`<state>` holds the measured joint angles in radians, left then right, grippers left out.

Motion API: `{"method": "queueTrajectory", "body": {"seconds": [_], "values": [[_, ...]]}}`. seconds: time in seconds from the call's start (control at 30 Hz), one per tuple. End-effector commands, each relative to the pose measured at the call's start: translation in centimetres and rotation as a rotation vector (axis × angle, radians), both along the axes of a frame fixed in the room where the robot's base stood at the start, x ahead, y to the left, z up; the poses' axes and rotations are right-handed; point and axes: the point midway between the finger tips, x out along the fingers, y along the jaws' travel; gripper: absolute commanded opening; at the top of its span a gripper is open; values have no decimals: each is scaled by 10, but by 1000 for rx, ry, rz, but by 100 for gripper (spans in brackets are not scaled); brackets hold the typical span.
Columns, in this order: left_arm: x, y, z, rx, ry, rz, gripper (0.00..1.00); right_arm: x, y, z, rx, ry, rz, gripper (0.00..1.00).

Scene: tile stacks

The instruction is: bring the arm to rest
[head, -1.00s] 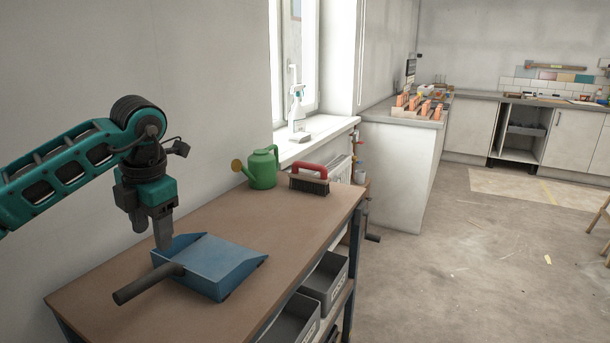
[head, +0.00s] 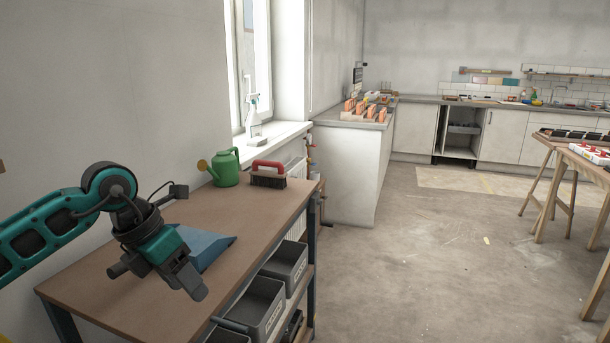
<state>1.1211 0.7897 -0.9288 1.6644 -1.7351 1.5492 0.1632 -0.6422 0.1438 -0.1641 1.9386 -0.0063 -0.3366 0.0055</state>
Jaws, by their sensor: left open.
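My left arm comes in from the left in the head view. Its gripper (head: 190,281) is tilted down to the right, in front of the blue dustpan (head: 208,246) in the picture, and is open with nothing seen between its fingers. The dustpan lies on the brown workbench (head: 95,285). My arm and gripper hide much of the dustpan and most of its handle. My right gripper is not in the picture.
Grey bins (head: 262,305) sit below. A spray bottle (head: 254,117) stands on the windowsill. The floor (head: 420,260) to the right is clear up to the wooden trestle table (head: 560,150).

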Motion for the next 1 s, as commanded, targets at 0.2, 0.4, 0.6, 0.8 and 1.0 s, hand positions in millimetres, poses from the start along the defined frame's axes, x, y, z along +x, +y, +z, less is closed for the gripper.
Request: {"method": "queueTrajectory", "body": {"seconds": [0.2, 0.4, 0.6, 0.8, 1.0], "values": [[-40, -139, 11, -650, -8, -88, 57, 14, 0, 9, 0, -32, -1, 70], [-61, -193, 71, -1255, 36, 81, 57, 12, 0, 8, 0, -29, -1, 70], [-48, -167, 111, -1762, 120, 490, 57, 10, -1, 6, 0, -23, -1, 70], [-27, -97, 81, -2073, 230, 1114, 57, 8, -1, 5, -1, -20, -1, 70], [-45, -28, -14, -2083, 356, 1884, 57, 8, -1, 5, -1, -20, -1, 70]]}}
